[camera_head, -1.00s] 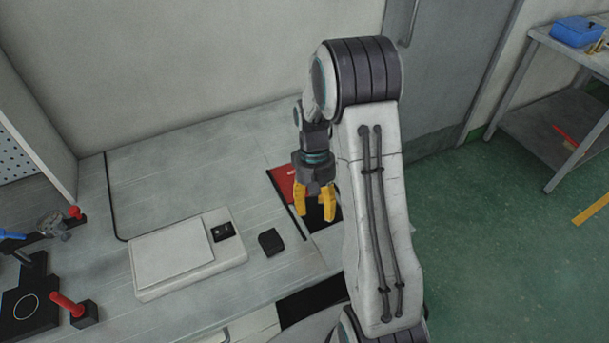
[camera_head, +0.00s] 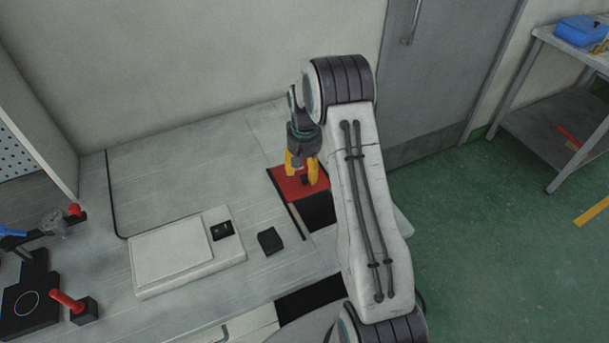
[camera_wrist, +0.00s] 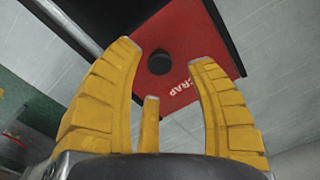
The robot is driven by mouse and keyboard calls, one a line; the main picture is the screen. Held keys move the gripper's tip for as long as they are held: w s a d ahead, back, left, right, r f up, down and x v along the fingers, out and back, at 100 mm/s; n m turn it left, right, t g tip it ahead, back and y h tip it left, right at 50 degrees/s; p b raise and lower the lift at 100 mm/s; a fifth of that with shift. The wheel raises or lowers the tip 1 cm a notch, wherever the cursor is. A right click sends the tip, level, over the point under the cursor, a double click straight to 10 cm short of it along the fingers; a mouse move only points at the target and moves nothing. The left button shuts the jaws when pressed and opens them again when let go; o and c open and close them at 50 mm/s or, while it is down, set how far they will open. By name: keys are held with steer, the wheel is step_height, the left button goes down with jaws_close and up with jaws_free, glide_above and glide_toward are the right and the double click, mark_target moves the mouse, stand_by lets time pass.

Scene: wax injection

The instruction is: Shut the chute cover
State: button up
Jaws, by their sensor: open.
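The red chute cover (camera_head: 287,186) lies flat in the worktop, beside a dark chute opening (camera_head: 319,212) that shows uncovered on its near side. In the wrist view the cover (camera_wrist: 205,35) carries white lettering reading "SCRAP" and a round black knob (camera_wrist: 160,62). The dark opening (camera_wrist: 110,18) shows at the upper left there. My gripper (camera_head: 302,180) is over the cover, its yellow fingers apart. In the wrist view the gripper (camera_wrist: 165,58) has the knob between its fingertips in the picture, with no clear contact. The fingers hide part of the cover in the head view.
A white flat device (camera_head: 190,255) and a small black block (camera_head: 270,241) sit on the worktop left of the chute. Red-handled tools (camera_head: 68,301) stand at the far left. A wall (camera_head: 200,60) rises behind. The worktop between is clear.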

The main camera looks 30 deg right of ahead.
mark_target(305, 176)
steer(key=shift+f, duration=1.5)
steer(key=shift+c, duration=0.4)
jaws_close()
